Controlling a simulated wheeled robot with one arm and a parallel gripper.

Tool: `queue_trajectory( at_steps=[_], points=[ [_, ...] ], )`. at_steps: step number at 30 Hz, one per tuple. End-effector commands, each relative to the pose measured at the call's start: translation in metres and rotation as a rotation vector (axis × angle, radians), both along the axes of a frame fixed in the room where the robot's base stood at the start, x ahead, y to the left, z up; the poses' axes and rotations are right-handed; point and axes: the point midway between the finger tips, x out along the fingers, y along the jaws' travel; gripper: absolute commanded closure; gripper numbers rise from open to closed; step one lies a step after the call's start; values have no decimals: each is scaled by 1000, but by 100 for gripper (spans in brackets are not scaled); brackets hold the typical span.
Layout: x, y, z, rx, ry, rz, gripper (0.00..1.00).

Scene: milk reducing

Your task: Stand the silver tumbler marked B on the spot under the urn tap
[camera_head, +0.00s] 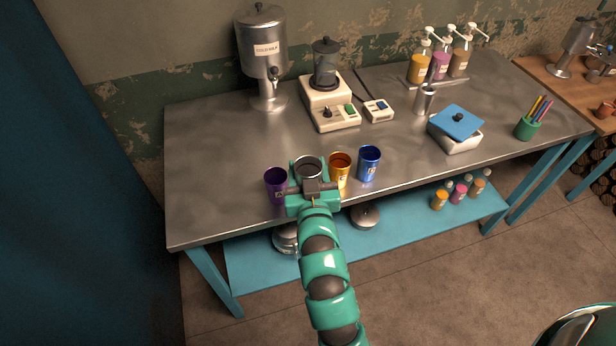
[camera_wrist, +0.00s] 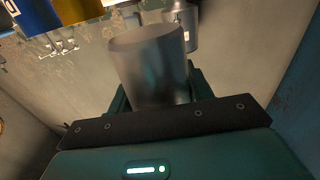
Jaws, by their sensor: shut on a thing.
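My gripper (camera_head: 309,180) is shut on a silver tumbler (camera_head: 308,165) at the front edge of the table, between a purple tumbler (camera_head: 276,184) and an orange one (camera_head: 340,170). The held silver tumbler fills the middle of the wrist view (camera_wrist: 150,62), between the fingers. No letter is visible on it, and I cannot tell whether it touches the table. The silver urn (camera_head: 262,42) stands at the back left, with its tap (camera_head: 274,73) facing front. The urn also shows behind the tumbler in the wrist view (camera_wrist: 183,24). The spot under the tap is not clearly seen.
A blue tumbler (camera_head: 369,163) stands right of the orange one. A white blender (camera_head: 331,104) stands right of the urn. A silver cylinder (camera_head: 424,99) stands near a blue-lidded white box (camera_head: 456,138). The metal tabletop (camera_head: 215,150) is clear at left.

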Motion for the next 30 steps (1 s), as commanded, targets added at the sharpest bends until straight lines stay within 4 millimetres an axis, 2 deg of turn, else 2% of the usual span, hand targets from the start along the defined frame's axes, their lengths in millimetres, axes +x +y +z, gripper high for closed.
queue_trajectory(
  at_steps=[8,15,20,26,30],
  points=[
    [37,-2,-13,-2,7,-4,76],
    [65,-2,-43,-3,9,-4,76],
    [77,-1,-59,-1,8,-2,76],
    [83,-1,-66,0,2,-2,76],
    [91,-2,-78,-1,9,-3,76]
  ],
)
